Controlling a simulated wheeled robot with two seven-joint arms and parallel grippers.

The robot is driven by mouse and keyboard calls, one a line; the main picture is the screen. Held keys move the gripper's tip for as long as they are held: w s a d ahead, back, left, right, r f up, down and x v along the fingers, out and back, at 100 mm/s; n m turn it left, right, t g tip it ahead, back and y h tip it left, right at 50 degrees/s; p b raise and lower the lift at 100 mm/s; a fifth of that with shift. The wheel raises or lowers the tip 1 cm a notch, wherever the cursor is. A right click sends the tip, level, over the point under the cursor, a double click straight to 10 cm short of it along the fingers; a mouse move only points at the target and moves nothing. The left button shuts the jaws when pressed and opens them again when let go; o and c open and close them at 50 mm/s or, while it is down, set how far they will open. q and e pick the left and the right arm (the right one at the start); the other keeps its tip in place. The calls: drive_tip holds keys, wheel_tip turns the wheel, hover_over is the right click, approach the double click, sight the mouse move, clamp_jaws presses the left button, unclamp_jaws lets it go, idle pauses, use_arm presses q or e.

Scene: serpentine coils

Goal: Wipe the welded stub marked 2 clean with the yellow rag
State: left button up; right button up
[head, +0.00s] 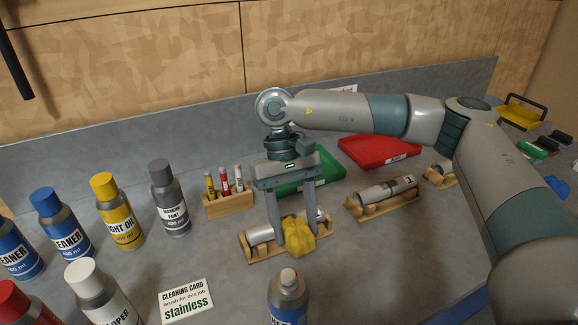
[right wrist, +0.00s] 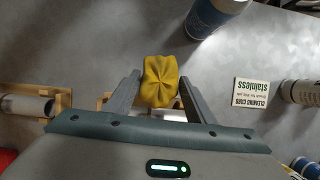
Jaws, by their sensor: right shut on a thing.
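My right gripper (head: 296,232) points down and is shut on the yellow rag (head: 298,238). The rag also shows bunched between the two fingers in the right wrist view (right wrist: 160,82). The rag is at a metal stub (head: 259,234) lying in a wooden cradle (head: 262,255). The rag and fingers hide the middle of this stub, and I cannot read a number on it. Whether the rag touches the stub I cannot tell. A second stub (head: 388,189) with a dark mark lies in a cradle to the right. My left gripper is not in view.
A wooden rack (head: 228,205) with several small tubes stands behind left. Green (head: 305,180) and red trays (head: 380,150) lie behind. Several bottles, including yellow light oil (head: 120,215), stand left. A bottle (head: 288,296) and a stainless cleaning card (head: 187,301) are in front.

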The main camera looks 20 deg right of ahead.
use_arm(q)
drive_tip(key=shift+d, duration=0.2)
use_arm(e)
drive_tip(key=shift+w+d, duration=0.15)
drive_tip(key=shift+d, duration=0.2)
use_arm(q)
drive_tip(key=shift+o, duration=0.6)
use_arm(e)
drive_tip(key=shift+r, duration=0.1)
